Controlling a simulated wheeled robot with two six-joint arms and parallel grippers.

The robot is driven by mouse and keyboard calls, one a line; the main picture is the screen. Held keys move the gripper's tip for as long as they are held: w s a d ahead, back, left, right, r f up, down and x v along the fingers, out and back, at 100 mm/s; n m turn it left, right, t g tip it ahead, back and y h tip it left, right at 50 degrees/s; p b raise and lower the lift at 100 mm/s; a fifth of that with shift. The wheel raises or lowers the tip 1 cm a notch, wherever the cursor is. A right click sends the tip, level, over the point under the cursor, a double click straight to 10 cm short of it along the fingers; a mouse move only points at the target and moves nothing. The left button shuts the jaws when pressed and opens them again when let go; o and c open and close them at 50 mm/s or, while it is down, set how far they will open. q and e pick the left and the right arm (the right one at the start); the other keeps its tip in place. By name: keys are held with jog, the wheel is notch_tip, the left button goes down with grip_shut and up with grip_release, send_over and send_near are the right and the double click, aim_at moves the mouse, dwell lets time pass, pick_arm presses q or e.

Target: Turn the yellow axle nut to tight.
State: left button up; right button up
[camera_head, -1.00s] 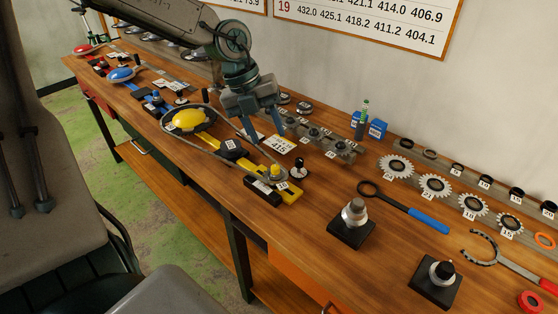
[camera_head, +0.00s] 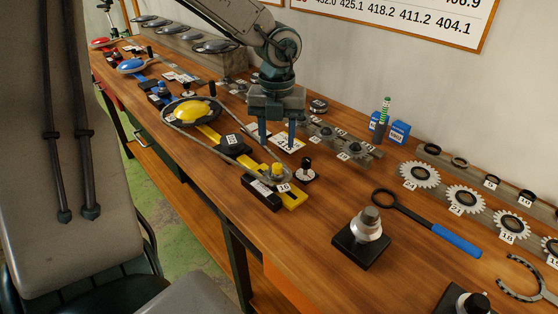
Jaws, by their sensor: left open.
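A chain (camera_head: 212,150) loops from there around the large yellow dome (camera_head: 195,111) at the bar's other end. My left gripper (camera_head: 277,139) points down with its two fingers apart and nothing visible between them. It is above and behind the nut, near the white number card (camera_head: 287,143), apart from the nut. My right gripper is out of view.
A small black knob on a disc (camera_head: 307,170) stands just right of the nut. A black block marked 33 (camera_head: 234,145) sits on the bar. A metal post on a black base (camera_head: 363,236), a blue-handled ring tool (camera_head: 430,225) and sprockets (camera_head: 419,175) lie to the right.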

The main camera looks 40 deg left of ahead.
aim_at(277, 165)
pick_arm(q)
notch_tip(277, 165, down, 6)
jog(key=shift+w+a+f+p, duration=0.1)
jog(key=shift+p, duration=0.35)
jog(key=shift+f, duration=0.75)
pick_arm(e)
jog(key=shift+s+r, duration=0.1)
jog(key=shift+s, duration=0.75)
pick_arm(q)
grip_shut()
